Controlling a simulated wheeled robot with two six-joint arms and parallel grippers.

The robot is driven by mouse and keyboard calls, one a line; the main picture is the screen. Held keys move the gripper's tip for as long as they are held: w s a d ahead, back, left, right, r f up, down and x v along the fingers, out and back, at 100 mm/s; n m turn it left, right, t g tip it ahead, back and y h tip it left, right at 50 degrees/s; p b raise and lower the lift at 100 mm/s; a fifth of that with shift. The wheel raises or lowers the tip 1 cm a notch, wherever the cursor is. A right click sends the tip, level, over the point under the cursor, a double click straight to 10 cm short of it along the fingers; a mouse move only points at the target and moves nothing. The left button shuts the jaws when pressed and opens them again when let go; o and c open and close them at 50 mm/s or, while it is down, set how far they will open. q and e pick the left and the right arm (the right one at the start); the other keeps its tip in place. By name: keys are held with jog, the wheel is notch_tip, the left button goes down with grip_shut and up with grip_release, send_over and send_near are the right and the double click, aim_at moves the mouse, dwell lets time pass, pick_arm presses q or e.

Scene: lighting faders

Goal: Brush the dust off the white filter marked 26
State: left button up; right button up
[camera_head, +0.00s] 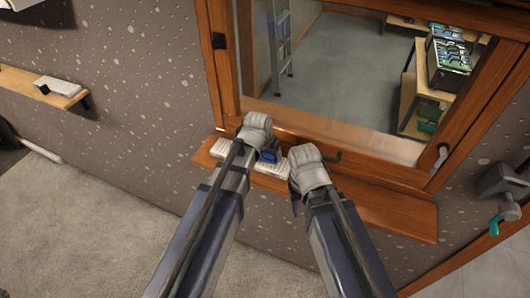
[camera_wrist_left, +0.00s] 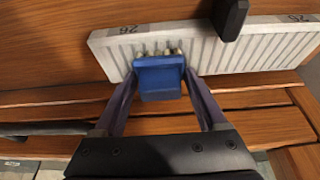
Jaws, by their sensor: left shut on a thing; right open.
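The white filter (camera_head: 272,169) lies along the wooden sill below the window, partly hidden by my arms. In the left wrist view the filter (camera_wrist_left: 260,52) shows a pleated face with 26 marked at both ends. My left gripper (camera_wrist_left: 158,82) is shut on a blue brush (camera_wrist_left: 158,78). The brush's pale bristle tufts point at the filter's left part and overlap it; I cannot tell whether they touch. The brush also shows in the head view (camera_head: 268,156). My right gripper (camera_head: 297,190) is open beside the filter's right part, its fingers mostly hidden. Dust is not clearly visible.
The sill (camera_head: 390,208) is bare to the right. A black part (camera_wrist_left: 231,18) overhangs the filter in the left wrist view; I cannot tell what it is. A wall shelf (camera_head: 45,95) holds a pale block at left. A grey box with a teal handle (camera_head: 507,212) is at right.

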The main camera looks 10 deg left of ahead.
pick_arm(q)
jog(key=shift+s+d, duration=0.1)
jog(key=shift+s+d+r, duration=0.1)
jog(key=shift+s+d, duration=0.1)
jog(key=shift+d, duration=0.6)
jog(key=shift+s+d, duration=0.2)
jog(key=shift+d, duration=0.6)
notch_tip(320, 180, up, 6)
jog(key=p, duration=0.6)
notch_tip(320, 180, up, 3)
jog(key=p, duration=0.3)
